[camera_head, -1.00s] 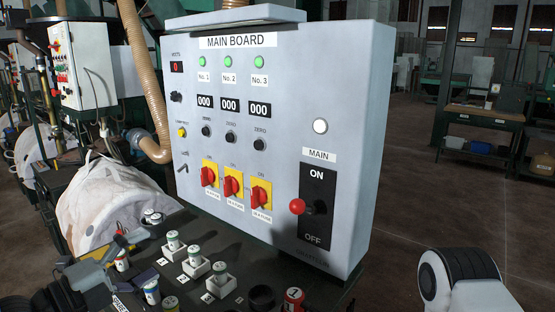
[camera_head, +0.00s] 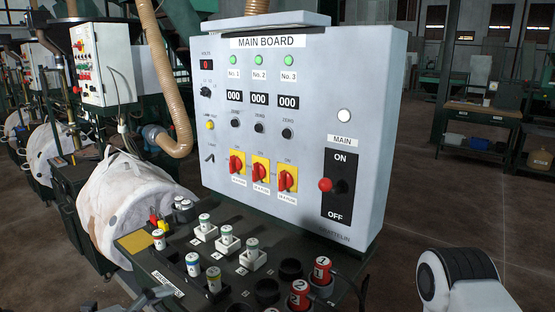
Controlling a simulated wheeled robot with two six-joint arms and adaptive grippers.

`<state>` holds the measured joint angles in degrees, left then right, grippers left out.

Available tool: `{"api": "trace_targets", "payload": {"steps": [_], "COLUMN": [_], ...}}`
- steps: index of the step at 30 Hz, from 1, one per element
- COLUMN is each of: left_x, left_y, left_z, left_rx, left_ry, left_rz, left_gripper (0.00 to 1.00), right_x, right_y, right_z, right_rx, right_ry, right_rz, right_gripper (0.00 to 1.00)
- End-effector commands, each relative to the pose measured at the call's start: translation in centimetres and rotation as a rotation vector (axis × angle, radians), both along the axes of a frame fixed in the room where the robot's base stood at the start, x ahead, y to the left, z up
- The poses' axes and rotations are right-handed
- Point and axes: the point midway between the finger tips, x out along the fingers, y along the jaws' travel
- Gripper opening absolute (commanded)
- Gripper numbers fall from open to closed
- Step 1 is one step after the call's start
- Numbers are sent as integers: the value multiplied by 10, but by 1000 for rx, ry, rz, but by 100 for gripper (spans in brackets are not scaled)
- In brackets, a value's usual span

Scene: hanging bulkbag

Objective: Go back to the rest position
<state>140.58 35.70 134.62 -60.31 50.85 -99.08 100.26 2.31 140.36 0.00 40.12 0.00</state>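A small grey part of my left gripper (camera_head: 150,298) shows at the bottom left edge, below the black console. Most of it is cut off, so I cannot tell whether its fingers are open or shut. My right arm shows only as a white and black link at the bottom right corner, and its gripper is out of view. The main board (camera_head: 300,130) stands upright behind the console (camera_head: 190,250). Its main switch has a red knob (camera_head: 325,185) between ON and OFF. Three red rotary switches (camera_head: 261,172) sit on yellow plates.
The console holds several white-and-green fuses (camera_head: 226,240) in holders and red numbered plugs (camera_head: 300,294) at its front right. A white bag (camera_head: 125,205) hangs to the left, near a tan hose (camera_head: 165,80). Open floor (camera_head: 440,215) lies to the right.

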Motion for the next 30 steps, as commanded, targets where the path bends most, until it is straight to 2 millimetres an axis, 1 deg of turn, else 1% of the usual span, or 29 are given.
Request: {"api": "trace_targets", "payload": {"steps": [1, 2, 5, 6, 8, 9, 11, 12, 14, 15, 16, 17, 18, 19, 20, 21, 24, 27, 30], "left_x": [-6, -10, -27, -37, -57, -74, -105, -127, -162, -187, -205, -220, -234, -242, -245, -247, -254, -255, -255], "left_y": [-5, -7, -15, -18, -22, -24, -25, -24, -21, -17, -13, -8, -1, 4, 10, 18, 32, 34, 34], "left_z": [-22, -34, -82, -104, -142, -168, -209, -233, -264, -282, -293, -302, -309, -311, -311, -311, -311, -311, -311], "left_rx": [20, 31, 67, 77, 84, 84, 77, 67, 48, 29, 9, -16, -65, -108, -163, -249, -453, -579, -616], "left_ry": [53, 86, 223, 296, 438, 551, 745, 877, 1068, 1191, 1278, 1350, 1417, 1450, 1468, 1478, 1474, 1467, 1467], "left_rz": [-8, -11, -7, 3, 35, 72, 161, 242, 396, 528, 649, 775, 949, 1079, 1207, 1371, 1695, 1842, 1875], "left_gripper": [85, 85, 85, 85, 85, 85, 85, 85, 85, 85, 85, 85, 85, 85, 85, 85, 85, 85, 85], "right_x": [0, 0, 0, 0, 0, 0, 0, 0, 0, 0, 0, 0, 0, 0, 0, 0, 0, 0, 0], "right_y": [0, 0, 0, 0, 0, 0, 0, 0, 0, 0, 0, 0, 0, 0, 0, 0, 0, 0, 0], "right_z": [0, 0, 1, 1, 1, 1, 1, 1, 2, 2, 2, 2, 2, 2, 2, 2, 2, 2, 2], "right_rx": [0, 0, 0, 0, 0, 0, 0, 0, 0, 0, 0, 0, 0, 0, 0, 0, 0, 0, 0], "right_ry": [0, 0, 0, 0, 0, 0, 0, 0, 0, 0, 0, 0, 0, 0, 0, 0, 1, 0, 0], "right_rz": [0, 0, 0, 0, 0, 0, 0, 0, 0, 0, 0, 0, 0, 0, 0, 0, 0, 0, 0], "right_gripper": [40, 40, 40, 40, 40, 40, 40, 40, 40, 40, 40, 40, 40, 40, 40, 40, 40, 40, 40]}}
